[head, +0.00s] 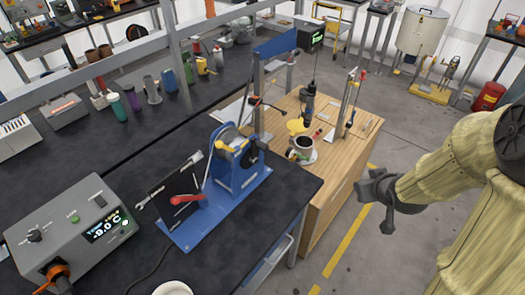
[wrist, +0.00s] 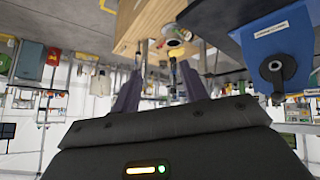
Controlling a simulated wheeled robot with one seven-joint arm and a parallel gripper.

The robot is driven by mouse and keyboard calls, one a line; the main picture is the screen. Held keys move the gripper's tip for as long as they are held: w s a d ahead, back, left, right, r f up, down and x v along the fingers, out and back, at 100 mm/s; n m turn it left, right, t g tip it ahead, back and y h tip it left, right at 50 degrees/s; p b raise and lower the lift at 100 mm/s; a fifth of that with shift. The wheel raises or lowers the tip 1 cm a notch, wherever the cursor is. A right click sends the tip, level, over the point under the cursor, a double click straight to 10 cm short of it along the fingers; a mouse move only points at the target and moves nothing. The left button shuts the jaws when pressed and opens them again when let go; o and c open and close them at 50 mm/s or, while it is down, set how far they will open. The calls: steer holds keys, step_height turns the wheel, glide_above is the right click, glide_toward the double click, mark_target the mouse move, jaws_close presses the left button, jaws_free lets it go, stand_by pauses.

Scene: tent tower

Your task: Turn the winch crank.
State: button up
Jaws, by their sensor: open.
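The winch (head: 236,165) is a blue frame on a blue base plate, on the black bench at the centre of the head view. A dark crank part (head: 254,154) shows on its right side. In the wrist view, the blue winch housing (wrist: 283,42) is at the upper right, with a black crank (wrist: 272,76) on its face. My gripper (head: 376,192) is to the right of the winch, well apart from it, over the floor beyond the wooden cabinet. In the wrist view my gripper (wrist: 160,92) is open, with nothing visible between its fingers.
A wooden cabinet (head: 325,180) with a cup (head: 303,146) and a drill-like tool (head: 308,105) stands between winch and gripper. A red-handled lever (head: 187,199) is left of the winch. A grey control box (head: 72,225) sits at the bench's front left. Floor (head: 375,260) around my gripper is clear.

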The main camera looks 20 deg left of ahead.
steer(key=w+a+f+n+t+y+b, duration=0.1)
steer(key=w+a+f+n+y+b, duration=0.15)
steer(key=a, duration=0.25)
steer(key=n+g+y+b, duration=0.2)
steer(key=n+y, duration=0.5)
steer(key=y, duration=0.5)
glide_toward(267, 149)
steer(key=v, duration=0.5)
steer(key=shift+s+d+f, duration=0.1)
steer(key=shift+d+f, duration=0.05)
steer(key=shift+d, duration=0.05)
steer(key=p+x, duration=0.5)
steer(key=x, duration=1.2)
steer(key=shift+a, duration=0.15)
jaws_close()
